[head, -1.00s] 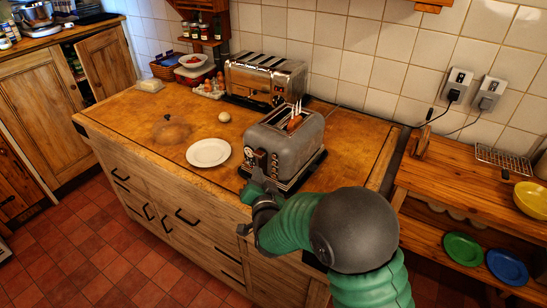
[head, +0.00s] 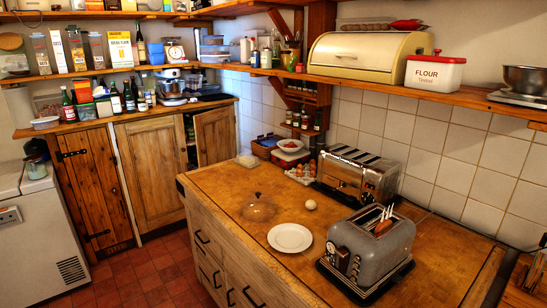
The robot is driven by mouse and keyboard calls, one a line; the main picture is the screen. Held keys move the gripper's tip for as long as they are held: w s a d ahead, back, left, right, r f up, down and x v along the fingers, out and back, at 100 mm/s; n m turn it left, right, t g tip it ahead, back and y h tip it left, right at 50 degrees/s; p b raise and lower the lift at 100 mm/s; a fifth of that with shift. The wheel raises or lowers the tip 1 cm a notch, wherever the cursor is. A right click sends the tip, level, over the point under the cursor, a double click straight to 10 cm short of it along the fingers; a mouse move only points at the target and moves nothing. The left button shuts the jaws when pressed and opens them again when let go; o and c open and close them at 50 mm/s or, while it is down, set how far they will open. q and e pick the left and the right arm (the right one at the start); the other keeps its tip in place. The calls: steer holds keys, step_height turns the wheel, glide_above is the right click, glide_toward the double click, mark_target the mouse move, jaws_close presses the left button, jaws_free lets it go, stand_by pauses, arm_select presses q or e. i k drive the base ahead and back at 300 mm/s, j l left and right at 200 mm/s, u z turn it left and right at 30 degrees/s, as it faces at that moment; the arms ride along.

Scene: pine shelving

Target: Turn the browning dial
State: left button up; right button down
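The grey toaster (head: 372,250) stands on the wooden counter at the lower right of the head view. Its control panel (head: 342,262) faces the lower left and carries small dark and light knobs. Which knob is the browning dial is too small to tell. A brown slice of bread (head: 383,227) shows in its top slot beside a wire rack. A second, chrome toaster (head: 357,174) stands behind it against the tiled wall. Neither of my grippers is in view.
A white plate (head: 290,238) lies left of the grey toaster, with an egg (head: 311,204) and a clear glass lid (head: 258,207) behind it. Shelves with a bread bin (head: 366,64) and a flour tin (head: 434,73) run above. The near-left counter top (head: 220,190) is bare.

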mark_target(327, 259)
steer(key=k+l+z, duration=0.1)
steer(key=l, duration=0.3)
steer(key=k+l, duration=0.2)
steer(key=l, duration=0.2)
steer(key=k+l+z, duration=0.15)
steer(key=l, duration=0.25)
